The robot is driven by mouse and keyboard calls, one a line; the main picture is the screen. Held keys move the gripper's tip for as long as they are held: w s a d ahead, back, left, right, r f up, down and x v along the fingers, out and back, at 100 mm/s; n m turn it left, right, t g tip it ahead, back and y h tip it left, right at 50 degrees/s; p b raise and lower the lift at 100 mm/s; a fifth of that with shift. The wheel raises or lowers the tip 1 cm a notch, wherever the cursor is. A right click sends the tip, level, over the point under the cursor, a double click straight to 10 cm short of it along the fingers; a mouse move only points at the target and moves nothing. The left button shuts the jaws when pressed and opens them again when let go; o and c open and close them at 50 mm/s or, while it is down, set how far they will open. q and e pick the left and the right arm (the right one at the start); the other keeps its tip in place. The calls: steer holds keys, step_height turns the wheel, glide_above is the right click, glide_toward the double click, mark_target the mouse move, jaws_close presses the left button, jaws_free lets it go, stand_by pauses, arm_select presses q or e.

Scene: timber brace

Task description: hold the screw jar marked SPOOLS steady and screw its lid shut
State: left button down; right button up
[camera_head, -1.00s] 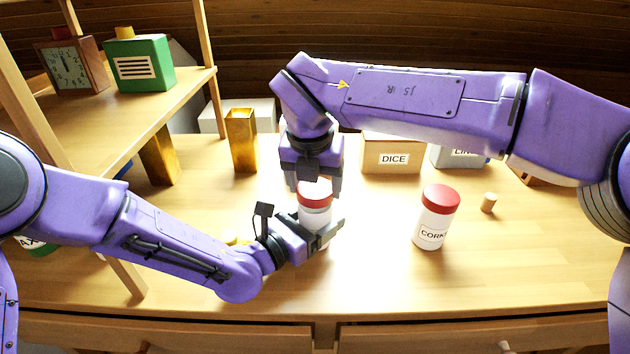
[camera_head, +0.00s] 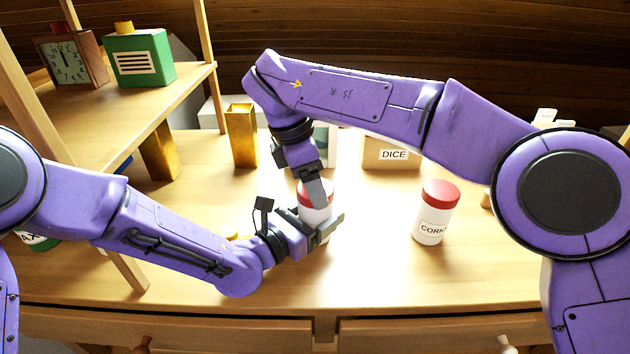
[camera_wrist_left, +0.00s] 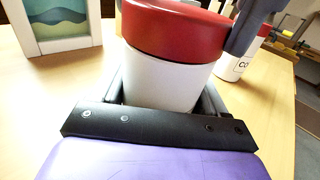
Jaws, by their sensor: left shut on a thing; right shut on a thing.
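A white jar (camera_wrist_left: 165,80) with a red lid (camera_wrist_left: 175,28) stands on the table; its label is not visible in these views. In the head view the jar (camera_head: 314,217) is partly hidden by my grippers. My left gripper (camera_head: 322,233) is shut around the jar's white body from the left. My right gripper (camera_head: 317,192) comes from above and is shut on the red lid (camera_head: 307,188). In the left wrist view one dark finger of my right gripper (camera_wrist_left: 248,28) lies against the lid's right side. The lid sits on top of the jar.
A second red-lidded jar marked CORK (camera_head: 435,212) stands to the right. A box marked DICE (camera_head: 390,153), a brass-coloured vase (camera_head: 241,135) and a picture frame (camera_wrist_left: 60,22) stand behind. A wooden shelf (camera_head: 125,118) is at left. The table front is clear.

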steer(key=m, duration=0.3)
steer(key=m+g, duration=0.1)
steer(key=m, duration=0.2)
steer(key=shift+w+a+f+g, duration=0.15)
steer(key=shift+w+g, duration=0.05)
steer(key=shift+g, duration=0.1)
steer(key=m+g, duration=0.1)
steer(key=m, duration=0.3)
steer(key=shift+m+y, duration=0.3)
steer(key=shift+y, duration=0.1)
arm_select(q)
steer(key=shift+d, duration=0.1)
arm_select(e)
steer(key=m, duration=0.2)
steer(key=m+y, duration=0.1)
steer(key=m, duration=0.1)
steer(key=m+g, duration=0.1)
steer(key=shift+d+m, duration=0.3)
steer(key=shift+m, duration=0.1)
steer(key=m+y, duration=0.1)
steer(key=m, duration=0.1)
steer(key=shift+m, duration=0.4)
steer(key=o, duration=1)
steer(key=shift+r, duration=2.35)
